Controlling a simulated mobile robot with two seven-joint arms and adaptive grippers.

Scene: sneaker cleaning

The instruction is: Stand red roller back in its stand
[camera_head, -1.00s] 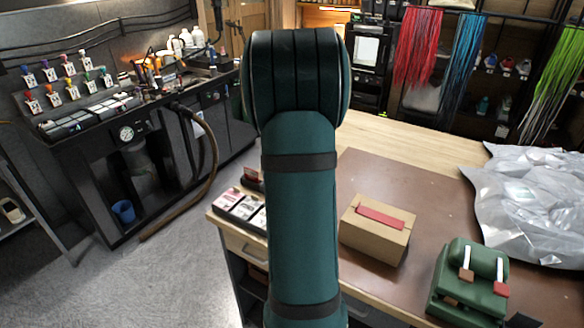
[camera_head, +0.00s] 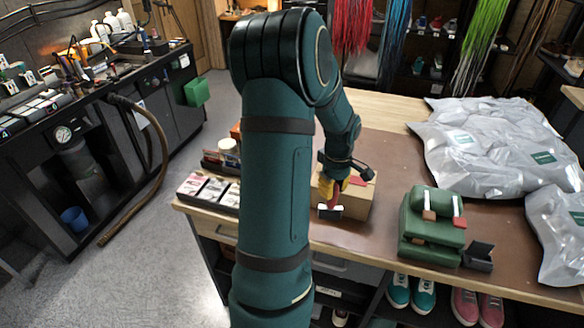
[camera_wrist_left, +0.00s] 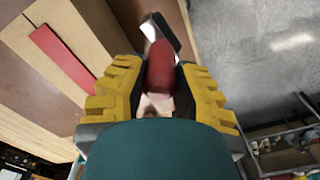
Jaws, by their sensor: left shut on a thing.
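My left gripper (camera_head: 334,190) reaches in front of the cardboard box, near the table's front edge. Its yellow fingers are shut on a red, rounded thing, which I take as the red roller (camera_wrist_left: 160,66). In the left wrist view the roller lies between the fingers (camera_wrist_left: 158,88). A dark piece with a white edge (camera_wrist_left: 168,36) shows just past the roller's end; I cannot tell whether it touches. It also shows below the gripper in the head view (camera_head: 330,212). I cannot tell which thing is the roller's stand. My right gripper is out of view.
The cardboard box (camera_head: 356,203) has a red strip on top. Right of it stand a green block (camera_head: 431,248) with two small white-handled tools and a black piece (camera_head: 479,256). Silvery bags (camera_head: 490,150) cover the back right. Brown mat (camera_head: 385,180) is bare between.

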